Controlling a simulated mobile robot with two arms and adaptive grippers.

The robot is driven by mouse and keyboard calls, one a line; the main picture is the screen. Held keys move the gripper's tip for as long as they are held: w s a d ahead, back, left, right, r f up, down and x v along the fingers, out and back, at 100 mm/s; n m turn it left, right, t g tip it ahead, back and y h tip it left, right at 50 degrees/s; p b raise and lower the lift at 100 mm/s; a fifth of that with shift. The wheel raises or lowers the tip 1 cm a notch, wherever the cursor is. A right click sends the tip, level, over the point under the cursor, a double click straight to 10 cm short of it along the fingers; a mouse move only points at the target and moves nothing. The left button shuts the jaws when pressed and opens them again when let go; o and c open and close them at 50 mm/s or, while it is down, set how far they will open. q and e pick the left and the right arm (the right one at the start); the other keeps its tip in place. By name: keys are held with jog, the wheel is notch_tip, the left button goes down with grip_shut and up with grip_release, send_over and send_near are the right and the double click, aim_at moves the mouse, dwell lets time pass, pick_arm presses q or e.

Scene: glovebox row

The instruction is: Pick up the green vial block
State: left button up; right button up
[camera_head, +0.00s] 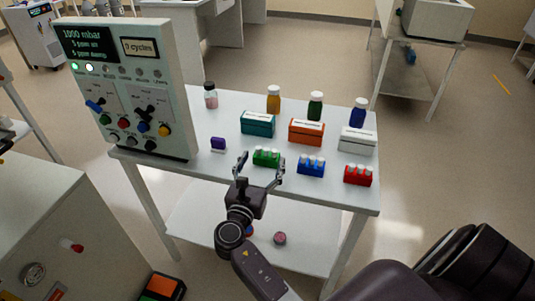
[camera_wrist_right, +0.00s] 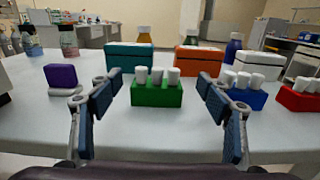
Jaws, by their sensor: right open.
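The green vial block (camera_head: 266,158) stands upright near the front edge of the white table, with white-capped vials in its top. It also shows in the right wrist view (camera_wrist_right: 157,95), centred between my fingers and beyond their tips. My right gripper (camera_head: 259,167) is open and empty, its two fingers spread either side of the block's front. In the right wrist view the gripper's (camera_wrist_right: 157,97) pads frame the block without touching it, as far as I can tell. My left gripper is not in view.
A blue vial block (camera_head: 311,167) and a red one (camera_head: 358,176) stand to the right. A purple item (camera_head: 218,144) sits left. Teal (camera_head: 257,123), orange (camera_head: 306,132) and white (camera_head: 357,141) boxes stand behind, with bottles beyond. A control panel (camera_head: 130,85) rises at the table's left.

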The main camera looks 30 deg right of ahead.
aim_at(266, 153)
jog(key=x, duration=0.2)
jog(key=p+x, duration=0.1)
jog(key=x, duration=0.2)
jog(key=shift+w+a+f, duration=0.1)
jog(key=shift+a+f, duration=0.05)
jog(key=shift+f, duration=0.05)
jog(key=shift+w, duration=0.2)
jog(key=shift+d, duration=0.25)
jog(key=shift+c, duration=1.4)
jog(key=c, duration=1.2)
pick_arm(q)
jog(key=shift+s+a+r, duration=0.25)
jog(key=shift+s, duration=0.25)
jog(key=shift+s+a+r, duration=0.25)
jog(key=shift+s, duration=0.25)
pick_arm(e)
jog(key=shift+r, duration=0.1)
